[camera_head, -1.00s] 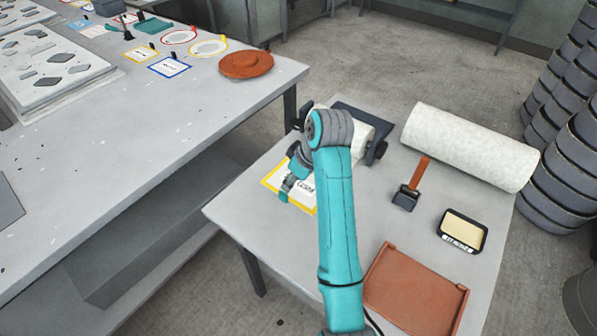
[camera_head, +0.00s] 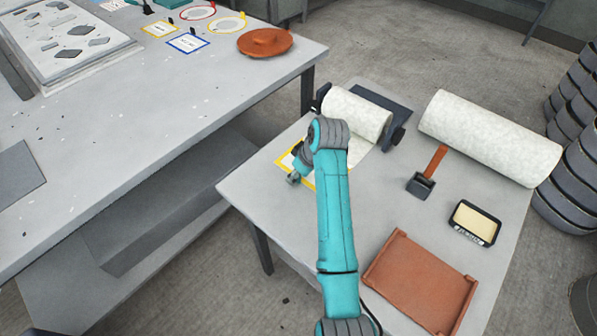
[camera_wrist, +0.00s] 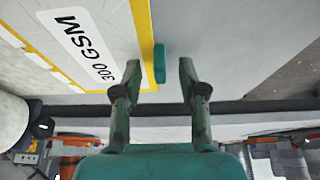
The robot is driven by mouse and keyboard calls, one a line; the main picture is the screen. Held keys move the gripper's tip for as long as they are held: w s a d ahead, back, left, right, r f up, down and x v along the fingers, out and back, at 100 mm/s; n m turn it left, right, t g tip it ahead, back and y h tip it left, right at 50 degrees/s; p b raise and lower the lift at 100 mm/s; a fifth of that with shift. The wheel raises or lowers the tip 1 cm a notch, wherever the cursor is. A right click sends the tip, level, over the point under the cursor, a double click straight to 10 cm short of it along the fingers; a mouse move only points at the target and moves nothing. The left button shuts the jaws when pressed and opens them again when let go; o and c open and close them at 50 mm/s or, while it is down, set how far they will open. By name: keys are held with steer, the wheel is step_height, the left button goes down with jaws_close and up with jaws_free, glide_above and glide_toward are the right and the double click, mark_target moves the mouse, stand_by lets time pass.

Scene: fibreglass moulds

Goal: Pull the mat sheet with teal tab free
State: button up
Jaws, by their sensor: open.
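The mat sheet (camera_wrist: 88,28) is white with a yellow border and a "300 GSM" label, and it fills the upper left of the wrist view. Its teal tab (camera_wrist: 160,62) sticks out from the yellow edge, ahead of the gap between my fingers and nearer the left one. My gripper (camera_wrist: 159,75) is open, with nothing between the fingers. In the head view the sheet (camera_head: 284,160) lies on the small table in front of the white roll (camera_head: 357,112), partly covered by my arm. The tab is hidden there behind my wrist.
The roll sits in a dark holder (camera_head: 385,105). A larger white roll (camera_head: 490,138), an orange-handled tool (camera_head: 430,170), a black-rimmed pad (camera_head: 474,223) and a brown tray (camera_head: 420,284) lie to the right. The long grey bench (camera_head: 150,130) stands to the left.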

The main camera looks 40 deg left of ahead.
jaws_close()
steer(key=shift+s+a, duration=0.15)
steer(key=shift+s, duration=1.95)
steer(key=shift+s+a, duration=0.2)
steer(key=shift+s, duration=1.85)
steer(key=shift+s+a, duration=0.15)
steer(key=shift+s, duration=1.95)
steer(key=shift+r, duration=2.5)
